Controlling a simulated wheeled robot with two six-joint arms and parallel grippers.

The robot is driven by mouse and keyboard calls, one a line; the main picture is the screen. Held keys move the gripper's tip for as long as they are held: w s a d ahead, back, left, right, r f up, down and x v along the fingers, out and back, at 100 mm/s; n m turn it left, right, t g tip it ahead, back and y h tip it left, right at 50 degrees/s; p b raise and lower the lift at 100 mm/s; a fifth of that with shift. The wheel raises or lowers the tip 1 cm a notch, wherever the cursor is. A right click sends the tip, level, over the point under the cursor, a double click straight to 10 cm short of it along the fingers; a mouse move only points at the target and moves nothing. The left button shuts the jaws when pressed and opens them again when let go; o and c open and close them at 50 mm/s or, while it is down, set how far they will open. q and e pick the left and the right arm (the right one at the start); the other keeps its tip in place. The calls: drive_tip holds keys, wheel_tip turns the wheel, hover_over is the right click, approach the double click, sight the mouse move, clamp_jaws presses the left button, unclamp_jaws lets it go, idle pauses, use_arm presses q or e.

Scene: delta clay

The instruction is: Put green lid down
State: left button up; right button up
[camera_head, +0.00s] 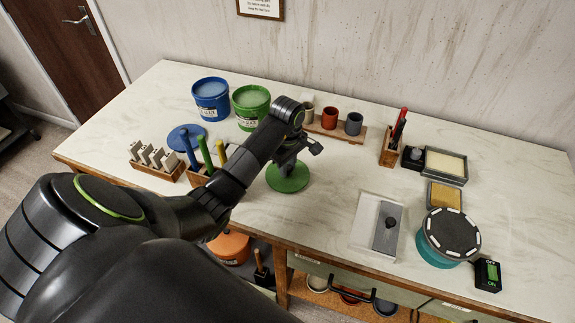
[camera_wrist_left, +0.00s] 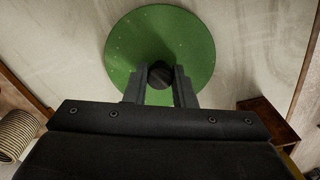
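The green lid (camera_head: 288,181) is a flat round disc with a dark knob, over the middle front of the table. My left gripper (camera_head: 289,165) comes down on it from above. In the left wrist view the gripper's fingers (camera_wrist_left: 160,84) stand on both sides of the knob (camera_wrist_left: 160,74) and look closed on it, with the green lid (camera_wrist_left: 160,35) spread out beyond. I cannot tell whether the lid touches the tabletop. The open green bucket (camera_head: 251,106) stands behind, to the left. My right gripper is not in view.
A blue bucket (camera_head: 211,99) and blue lid (camera_head: 187,138) are at the left. A holder with coloured handles (camera_head: 203,163) stands left of the green lid. A cup rack (camera_head: 335,130) is behind it. The table (camera_head: 335,195) is clear to its right, up to a white board (camera_head: 366,230).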

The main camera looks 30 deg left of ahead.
use_arm(q)
drive_tip(key=o, duration=0.5)
drive_tip(key=shift+r, duration=0.1)
wheel_tip(320, 180, up, 4)
drive_tip(key=shift+f, duration=0.1)
wheel_tip(320, 180, up, 8)
drive_tip(key=p, duration=0.7)
drive_tip(key=shift+p, duration=0.4)
